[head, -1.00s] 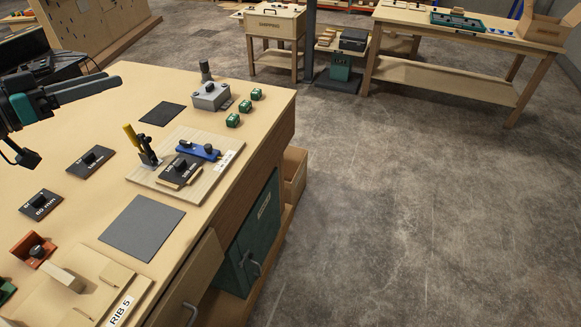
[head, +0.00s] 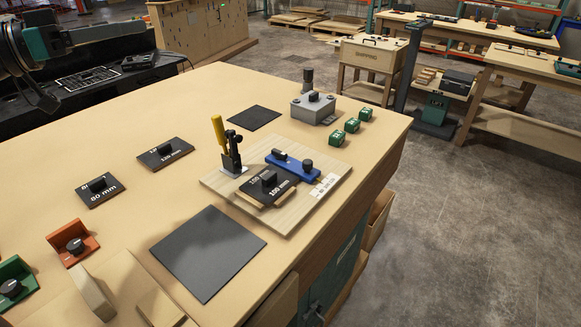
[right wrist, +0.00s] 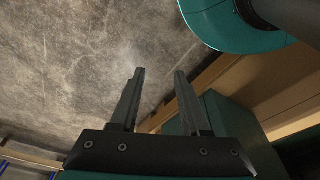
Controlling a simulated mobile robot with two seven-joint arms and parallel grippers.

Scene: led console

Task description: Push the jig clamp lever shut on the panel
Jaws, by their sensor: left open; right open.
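The jig clamp (head: 231,153) stands on the left part of a light wooden jig board (head: 220,186). Its lever with a yellow handle (head: 218,131) points up, leaning slightly left. A black panel (head: 261,187) marked 100 mm lies on the board beside the clamp, with a blue fixture (head: 293,166) behind it. My left gripper (head: 95,35) is at the upper left in the head view, far from the clamp, open and empty. My right gripper (right wrist: 158,95) shows only in the right wrist view, open and empty, over the concrete floor beside a wooden edge.
Black plates (head: 166,152) and (head: 100,190) and dark mats (head: 208,251) lie on the bench (head: 130,120). A grey box (head: 313,108) and green blocks (head: 351,125) stand behind the jig. Orange (head: 73,242) and green (head: 14,281) brackets stand at front left.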

